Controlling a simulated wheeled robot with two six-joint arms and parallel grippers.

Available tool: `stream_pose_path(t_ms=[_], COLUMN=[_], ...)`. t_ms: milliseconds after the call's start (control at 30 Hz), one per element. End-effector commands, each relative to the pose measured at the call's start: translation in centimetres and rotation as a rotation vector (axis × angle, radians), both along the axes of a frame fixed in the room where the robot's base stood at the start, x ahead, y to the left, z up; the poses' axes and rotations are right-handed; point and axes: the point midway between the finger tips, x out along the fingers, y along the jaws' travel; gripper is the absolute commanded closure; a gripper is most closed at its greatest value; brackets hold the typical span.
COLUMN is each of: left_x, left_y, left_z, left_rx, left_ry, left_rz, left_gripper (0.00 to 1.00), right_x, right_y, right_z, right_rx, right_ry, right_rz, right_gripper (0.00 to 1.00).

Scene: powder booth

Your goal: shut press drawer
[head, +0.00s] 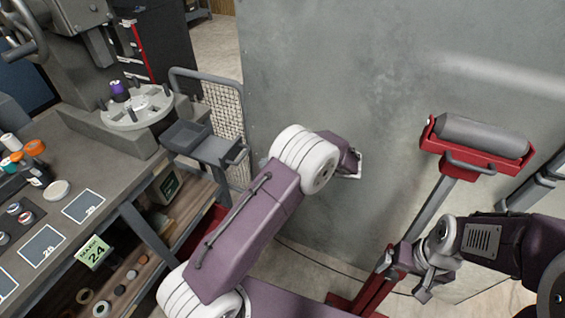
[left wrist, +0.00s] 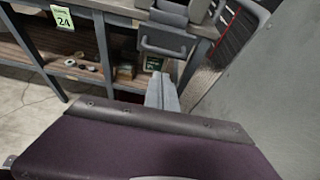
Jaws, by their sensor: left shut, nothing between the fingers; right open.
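The press drawer (head: 185,134) is a grey tray that stands pulled out at the end of the workbench, below the round press plate (head: 136,107). Its front with a bar handle (head: 237,156) faces right. In the left wrist view the drawer front (left wrist: 165,42) is at the top middle. My left gripper (left wrist: 161,88) is shut and empty, with its tips just below the drawer front in the picture; I cannot tell whether they touch. My right gripper (head: 411,287) is open and empty at the lower right.
The workbench (head: 85,130) carries jars and dark cards, with a lower shelf beneath. A mesh-sided cart (head: 222,105) stands behind the drawer. A grey wall panel (head: 345,65) fills the middle. A red stand with a grey roller (head: 482,137) is at right, close to my right arm.

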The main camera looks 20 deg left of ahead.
Motion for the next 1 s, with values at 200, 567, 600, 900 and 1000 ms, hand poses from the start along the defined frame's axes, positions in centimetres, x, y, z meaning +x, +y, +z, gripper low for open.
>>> stream_pose_path(t_ms=[200,567,600,900,1000], left_x=[0.1,0.3,0.3,0.3,0.4], left_y=[3.5,4.8,4.8,6.1,8.0], left_z=[0.2,0.4,0.4,0.5,0.6], left_rx=[0.0,-0.001,-0.001,0.0,0.0], left_ry=[0.0,0.0,0.0,0.001,0.001], left_rz=[0.003,0.0,0.0,0.003,0.005], left_gripper=[1.0,1.0,1.0,1.0,1.0], right_x=[0.0,0.0,0.0,0.0,0.0], right_y=[0.0,0.0,0.0,0.0,0.0], right_z=[0.4,0.4,0.4,0.7,1.0], right_rx=[0.0,0.0,0.0,0.0,0.0], right_ry=[0.0,0.0,0.0,0.0,0.0], right_rz=[0.0,0.0,0.0,0.0,0.0], right_gripper=[0.09,0.09,0.09,0.09,0.09])
